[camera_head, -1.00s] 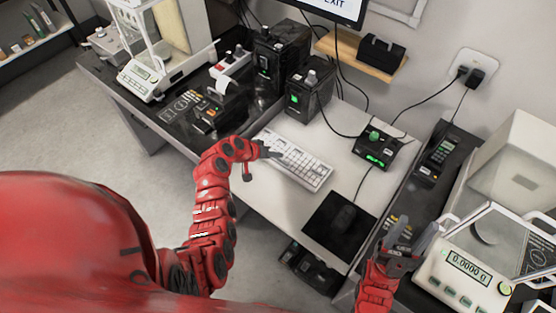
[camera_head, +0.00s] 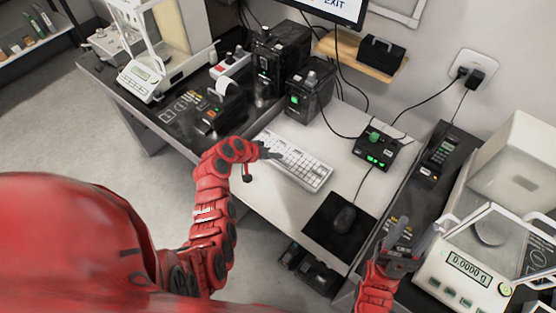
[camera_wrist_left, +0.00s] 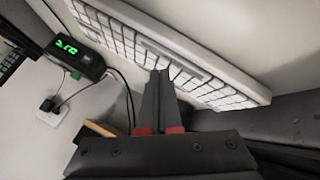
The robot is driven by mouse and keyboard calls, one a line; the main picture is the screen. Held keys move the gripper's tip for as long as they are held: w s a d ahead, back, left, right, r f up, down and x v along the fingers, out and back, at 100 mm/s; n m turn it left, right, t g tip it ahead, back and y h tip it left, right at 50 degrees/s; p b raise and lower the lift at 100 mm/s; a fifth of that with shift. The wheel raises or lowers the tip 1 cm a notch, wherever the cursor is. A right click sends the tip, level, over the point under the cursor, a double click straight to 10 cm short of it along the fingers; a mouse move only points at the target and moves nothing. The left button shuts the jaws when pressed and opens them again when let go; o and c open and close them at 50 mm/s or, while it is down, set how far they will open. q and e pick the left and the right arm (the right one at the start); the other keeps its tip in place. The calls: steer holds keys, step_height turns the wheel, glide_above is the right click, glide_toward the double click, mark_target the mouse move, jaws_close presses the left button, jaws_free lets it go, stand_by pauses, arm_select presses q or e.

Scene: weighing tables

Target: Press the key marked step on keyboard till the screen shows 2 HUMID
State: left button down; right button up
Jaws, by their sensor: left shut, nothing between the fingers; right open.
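The white keyboard (camera_head: 300,163) lies on the light desk in the head view. My left gripper (camera_head: 275,154) is shut and empty, with its tips at the keyboard's left part. In the left wrist view, the closed fingertips (camera_wrist_left: 160,76) appear over or against the keys of the keyboard (camera_wrist_left: 190,60); contact cannot be told. The key markings are too small to read. My right gripper (camera_head: 408,240) is open and empty at the lower right, beside the right balance.
A black mouse (camera_head: 345,217) rests on a dark pad right of the keyboard. A box with green lights (camera_head: 376,151) stands behind it. Dark boxes (camera_head: 308,88) stand at the desk's back left. A balance reading 0.0000 g (camera_head: 468,266) is at right.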

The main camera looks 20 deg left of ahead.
arm_select(q)
steer(key=shift+f, duration=0.1)
stand_by(0.7)
steer(key=shift+f+b, duration=0.3)
steer(key=shift+b, duration=0.3)
steer(key=shift+f+b, duration=0.4)
steer(key=shift+b, duration=0.1)
stand_by(0.4)
steer(key=shift+r, duration=0.85)
steer(key=shift+p, duration=0.3)
steer(key=shift+r+p, duration=1.05)
steer(key=shift+r, duration=1.45)
